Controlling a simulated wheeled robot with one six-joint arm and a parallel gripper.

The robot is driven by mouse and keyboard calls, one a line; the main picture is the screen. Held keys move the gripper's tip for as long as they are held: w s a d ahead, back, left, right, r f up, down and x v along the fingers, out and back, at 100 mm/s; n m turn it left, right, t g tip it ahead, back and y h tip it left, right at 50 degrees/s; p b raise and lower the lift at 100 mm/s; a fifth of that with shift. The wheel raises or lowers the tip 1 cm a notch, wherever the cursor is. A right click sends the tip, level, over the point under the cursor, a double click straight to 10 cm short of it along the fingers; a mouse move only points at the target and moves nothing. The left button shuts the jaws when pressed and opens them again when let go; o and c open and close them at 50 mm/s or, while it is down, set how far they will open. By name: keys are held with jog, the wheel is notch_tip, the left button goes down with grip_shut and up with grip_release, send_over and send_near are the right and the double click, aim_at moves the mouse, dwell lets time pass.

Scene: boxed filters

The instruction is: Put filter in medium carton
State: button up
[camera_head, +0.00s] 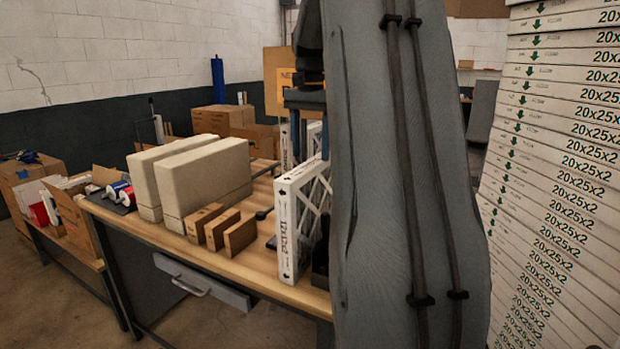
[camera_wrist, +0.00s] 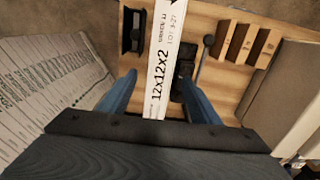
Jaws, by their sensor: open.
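A white-edged 12x12x2 filter (camera_head: 290,232) stands upright on the wooden workbench, in front of my arm in the head view. In the wrist view, the filter (camera_wrist: 160,60) runs between the two blue fingers of my gripper (camera_wrist: 158,80). The fingers are spread, with a gap on each side of the filter. Several cardboard cartons (camera_head: 222,117) stand behind the bench; I cannot tell which is the medium carton.
Two large cream blocks (camera_head: 203,183) and three small brown blocks (camera_head: 240,235) stand left of the filter on the bench (camera_head: 262,268). Another white filter (camera_head: 312,136) stands farther back. A tall stack of 20x25x2 filters (camera_head: 555,180) rises at the right. Open boxes stand at far left.

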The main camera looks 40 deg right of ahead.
aim_at(312, 163)
jog(key=f+b, duration=0.1)
jog(key=b, duration=0.1)
jog(key=f+b, duration=0.3)
jog(key=b, duration=0.2)
jog(key=shift+d+f, duration=0.35)
jog(key=shift+f, duration=0.05)
jog(key=shift+w+a+f+p, duration=0.1)
jog(key=shift+f+p, duration=0.45)
jog(key=shift+f, duration=1.3)
jog(key=shift+a+f+p, duration=0.1)
jog(key=shift+f+p, duration=0.4)
jog(key=shift+f, duration=1.35)
grip_shut()
jog(key=shift+r, duration=0.15)
